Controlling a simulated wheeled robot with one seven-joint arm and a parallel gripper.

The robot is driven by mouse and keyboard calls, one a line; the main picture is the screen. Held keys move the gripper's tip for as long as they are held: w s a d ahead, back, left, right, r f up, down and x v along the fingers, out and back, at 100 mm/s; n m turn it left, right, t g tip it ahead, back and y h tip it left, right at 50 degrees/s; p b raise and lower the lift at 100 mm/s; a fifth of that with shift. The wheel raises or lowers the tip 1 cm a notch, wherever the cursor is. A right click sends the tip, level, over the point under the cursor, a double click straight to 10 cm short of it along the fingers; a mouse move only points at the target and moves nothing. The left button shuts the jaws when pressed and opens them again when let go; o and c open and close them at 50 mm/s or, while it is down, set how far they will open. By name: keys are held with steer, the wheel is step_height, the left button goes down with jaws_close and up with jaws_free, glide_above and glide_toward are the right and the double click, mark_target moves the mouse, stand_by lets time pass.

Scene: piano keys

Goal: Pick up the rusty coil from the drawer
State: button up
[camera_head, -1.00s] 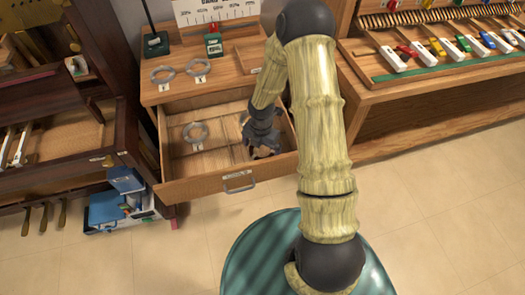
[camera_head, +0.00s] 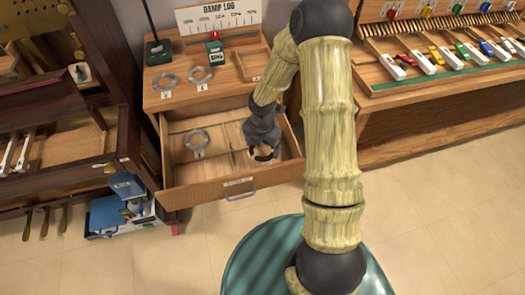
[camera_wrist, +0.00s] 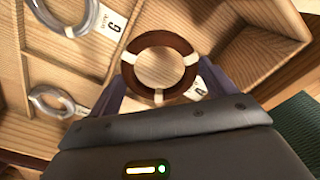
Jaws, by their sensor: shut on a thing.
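The rusty coil (camera_wrist: 181,45) is a brown ring with white ties. In the wrist view it sits between the fingers of my gripper (camera_wrist: 160,85), which is shut on it. In the head view my gripper (camera_head: 263,148) points down in the right part of the open wooden drawer (camera_head: 200,190), with the dark brown coil (camera_head: 265,157) partly showing at its tip. I cannot tell whether the coil is clear of the drawer floor. A white tag marked with a letter (camera_wrist: 201,87) shows just beside the coil.
A grey coil (camera_head: 197,140) lies in the drawer's left part. Two more grey coils (camera_head: 166,81) (camera_head: 200,74) lie on the cabinet top behind. The drawer's side walls and a divider stand close to my gripper. A green round stool (camera_head: 250,260) is in front.

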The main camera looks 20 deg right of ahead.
step_height(320, 180, up, 13)
steer(key=p, duration=0.2)
steer(key=shift+r+p, duration=0.1)
steer(key=shift+p, duration=0.2)
